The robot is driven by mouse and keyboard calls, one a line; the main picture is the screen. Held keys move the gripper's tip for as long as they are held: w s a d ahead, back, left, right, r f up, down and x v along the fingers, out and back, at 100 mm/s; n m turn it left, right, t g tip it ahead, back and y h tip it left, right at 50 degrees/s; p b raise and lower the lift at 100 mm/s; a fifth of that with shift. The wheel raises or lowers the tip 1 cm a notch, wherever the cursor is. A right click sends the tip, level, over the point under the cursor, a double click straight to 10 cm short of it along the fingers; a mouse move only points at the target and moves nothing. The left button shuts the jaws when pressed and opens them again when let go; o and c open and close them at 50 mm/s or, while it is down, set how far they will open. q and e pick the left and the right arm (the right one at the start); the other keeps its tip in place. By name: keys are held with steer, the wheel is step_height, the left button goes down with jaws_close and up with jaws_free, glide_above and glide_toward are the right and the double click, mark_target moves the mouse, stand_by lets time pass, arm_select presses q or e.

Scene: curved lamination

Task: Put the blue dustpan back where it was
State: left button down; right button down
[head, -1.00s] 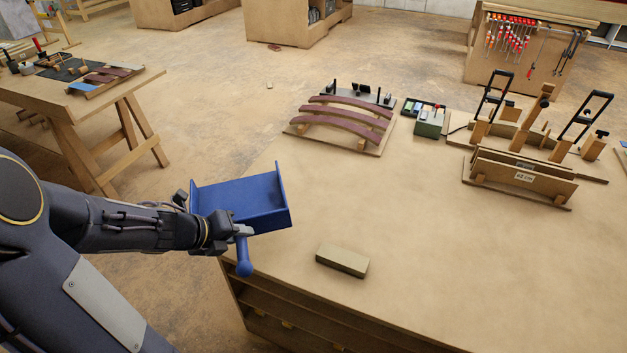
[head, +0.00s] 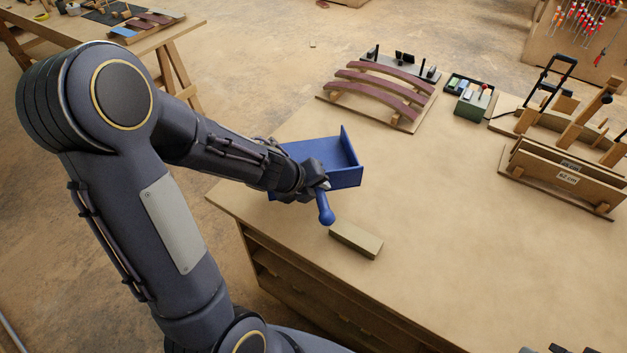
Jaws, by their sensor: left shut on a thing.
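The blue dustpan (head: 343,178) is in my left gripper (head: 318,187), in the head view. The gripper is shut on it near where the handle (head: 325,208) meets the pan. The pan's open tray faces up and extends behind the gripper; the handle points down toward the front. The dustpan appears over the left part of the workbench (head: 450,255); whether it touches the top I cannot tell. The gripper hides part of the pan. Small dark parts show at the bottom right edge; whether they are my right gripper is unclear.
A tan block (head: 355,240) lies just in front of the dustpan's handle. Curved dark red strips (head: 380,90) on a board, a green box (head: 473,103) and a wooden clamping form (head: 565,175) stand along the back. The bench's middle and front are clear.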

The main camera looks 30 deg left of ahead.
arm_select(q)
steer(key=w, duration=0.1)
steer(key=w+a+f, duration=0.2)
steer(key=w, duration=0.1)
steer(key=shift+a+f, duration=0.15)
steer(key=shift+a, duration=0.05)
steer(key=w+f, duration=0.1)
steer(key=w+a+f+b, duration=0.1)
steer(key=w+f, duration=0.1)
steer(key=w+a+f+b, duration=0.1)
steer(key=f, duration=0.1)
steer(key=shift+w+a+f, duration=0.15)
steer(key=shift+f, duration=0.05)
steer(key=f+b, duration=0.3)
steer(key=shift+w+a+f, duration=0.15)
steer(key=shift+w+f, duration=0.1)
steer(key=shift+f, duration=0.15)
steer(key=shift+r, duration=0.15)
steer(key=c, duration=1.7)
jaws_free()
steer(key=shift+f, duration=0.25)
steer(key=o, duration=0.5)
steer(key=shift+r, duration=0.1)
